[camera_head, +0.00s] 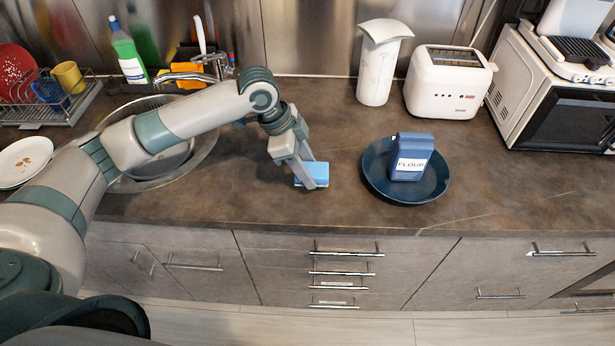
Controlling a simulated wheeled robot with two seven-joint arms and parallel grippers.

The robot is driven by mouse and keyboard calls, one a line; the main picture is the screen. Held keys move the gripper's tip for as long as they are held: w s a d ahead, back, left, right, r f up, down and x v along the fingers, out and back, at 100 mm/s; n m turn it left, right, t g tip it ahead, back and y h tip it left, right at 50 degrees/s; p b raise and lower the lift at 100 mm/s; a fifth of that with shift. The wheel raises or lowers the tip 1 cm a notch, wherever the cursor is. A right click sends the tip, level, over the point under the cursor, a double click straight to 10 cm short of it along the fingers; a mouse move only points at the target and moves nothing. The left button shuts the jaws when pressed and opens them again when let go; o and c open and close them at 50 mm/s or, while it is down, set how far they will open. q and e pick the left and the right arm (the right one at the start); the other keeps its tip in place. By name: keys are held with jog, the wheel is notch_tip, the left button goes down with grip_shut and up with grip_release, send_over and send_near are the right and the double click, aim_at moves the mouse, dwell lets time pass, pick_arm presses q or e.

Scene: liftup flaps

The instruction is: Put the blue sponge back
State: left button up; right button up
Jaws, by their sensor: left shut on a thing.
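A small blue sponge (316,173) with a paler lower layer is on or just above the brown counter, right of the sink. My left gripper (306,176) is shut on the sponge, with its fingers pointing down at the sponge's left part. I cannot tell whether the sponge touches the counter. The sink (190,165) is at the left, partly hidden by my left arm. My right gripper is not in view.
A dark blue plate (375,187) holding a blue flour package (411,158) stands right of the sponge. Behind are a white container (378,70) and a toaster (448,85). A green bottle (127,52), an orange item (186,72) and the tap (205,62) are behind the sink. A dish rack (50,112) is far left.

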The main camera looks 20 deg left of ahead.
pick_arm(q)
jog(key=shift+f, duration=0.1)
notch_tip(320, 180, down, 2)
jog(key=shift+f+p, duration=0.25)
jog(key=shift+p, duration=0.4)
jog(key=shift+f, duration=0.65)
jog(key=shift+f, duration=0.1)
jog(key=o, duration=1)
